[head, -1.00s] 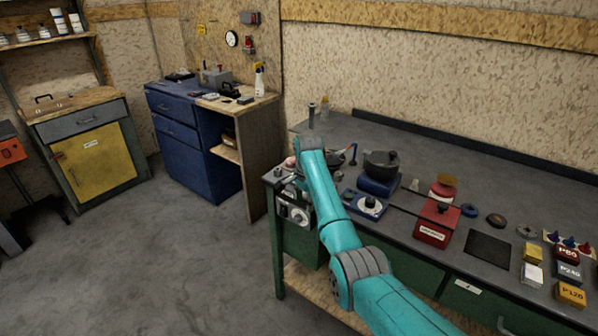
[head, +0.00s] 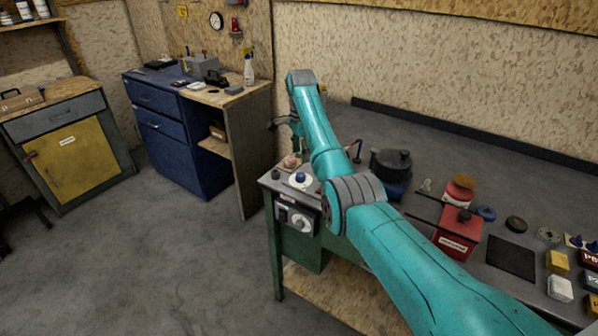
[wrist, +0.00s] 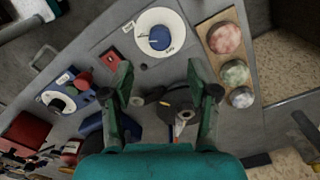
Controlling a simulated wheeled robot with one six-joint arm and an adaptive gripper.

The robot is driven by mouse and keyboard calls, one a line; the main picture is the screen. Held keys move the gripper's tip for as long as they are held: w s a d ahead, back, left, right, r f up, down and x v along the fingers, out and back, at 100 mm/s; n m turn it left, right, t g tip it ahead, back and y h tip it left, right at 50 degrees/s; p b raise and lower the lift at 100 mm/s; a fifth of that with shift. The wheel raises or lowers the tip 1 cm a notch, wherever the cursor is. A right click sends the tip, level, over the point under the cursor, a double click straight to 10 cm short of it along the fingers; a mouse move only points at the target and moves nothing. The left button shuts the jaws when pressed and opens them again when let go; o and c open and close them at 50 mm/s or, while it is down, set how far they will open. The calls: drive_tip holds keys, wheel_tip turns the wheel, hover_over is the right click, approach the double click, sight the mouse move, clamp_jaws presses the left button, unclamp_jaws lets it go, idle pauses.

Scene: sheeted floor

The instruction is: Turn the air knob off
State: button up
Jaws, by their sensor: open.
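A white round dial with a blue knob (wrist: 160,38) lies ahead of my gripper in the wrist view. In the head view a blue knob (head: 300,177) sits on the bench's near left corner. A pale dial (head: 297,221) is on the front panel below it. My gripper (wrist: 159,75) is open, its fingers apart above the bench, touching neither dial. In the head view my gripper (head: 284,123) is partly hidden by my arm.
A wooden strip (wrist: 232,60) holds pink and green round pieces right of the blue-knob dial. A dark round object (wrist: 178,103) lies below and between my fingers. A black pot (head: 390,162) and a red box (head: 458,232) stand on the bench. The floor at left is clear.

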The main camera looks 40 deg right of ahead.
sight(300, 175)
wheel_tip(300, 175, down, 9)
idle(0.4)
clamp_jaws()
